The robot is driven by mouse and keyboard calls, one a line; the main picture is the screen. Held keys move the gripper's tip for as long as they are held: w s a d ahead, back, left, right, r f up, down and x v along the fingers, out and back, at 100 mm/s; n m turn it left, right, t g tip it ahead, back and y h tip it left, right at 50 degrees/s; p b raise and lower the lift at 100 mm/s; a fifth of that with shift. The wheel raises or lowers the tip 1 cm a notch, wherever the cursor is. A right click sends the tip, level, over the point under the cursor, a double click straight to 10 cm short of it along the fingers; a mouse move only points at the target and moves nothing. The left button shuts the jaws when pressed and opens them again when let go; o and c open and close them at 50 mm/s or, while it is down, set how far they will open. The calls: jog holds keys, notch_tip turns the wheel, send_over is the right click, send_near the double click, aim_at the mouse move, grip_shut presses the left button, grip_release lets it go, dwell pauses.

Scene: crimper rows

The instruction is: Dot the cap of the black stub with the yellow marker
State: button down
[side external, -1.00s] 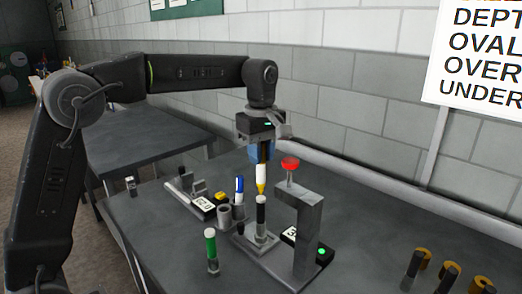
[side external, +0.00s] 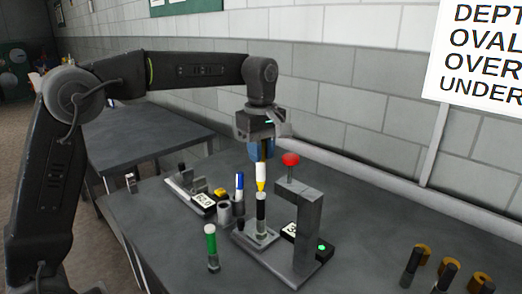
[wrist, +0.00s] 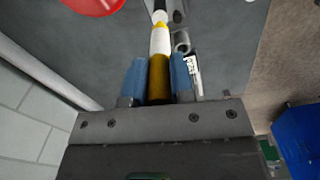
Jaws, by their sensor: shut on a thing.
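My gripper (side external: 261,152) is shut on the yellow marker (side external: 261,171), which hangs upright with its yellow tip down. In the wrist view the blue fingers (wrist: 159,72) grip the marker's yellow-brown body (wrist: 159,82), with a white section and yellow tip beyond. The black stub (side external: 261,212) stands upright in a square holder on the press base, directly under the marker. Its pale cap (side external: 261,196) is right at the marker tip; I cannot tell whether they touch. In the wrist view the pale cap (wrist: 160,14) shows just past the tip.
A grey press frame (side external: 309,215) with a red knob (side external: 290,159) stands close to the right of the stub. A green stub (side external: 211,246) stands front left. A blue-and-white marker (side external: 239,187) stands in a cup behind. Several dark stubs with tan rings (side external: 450,270) lie at right.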

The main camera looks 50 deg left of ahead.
jog(key=shift+f, duration=0.4)
dwell(0.7)
jog(key=shift+r, duration=3.5)
jog(key=w+a+f+m, duration=0.2)
jog(key=w+f+m, duration=0.1)
jog(key=f+m, duration=0.5)
jog(key=w+a+f+m, duration=0.3)
jog(key=f+m, duration=0.5)
jog(key=f, duration=0.1)
jog(key=shift+f, duration=0.2)
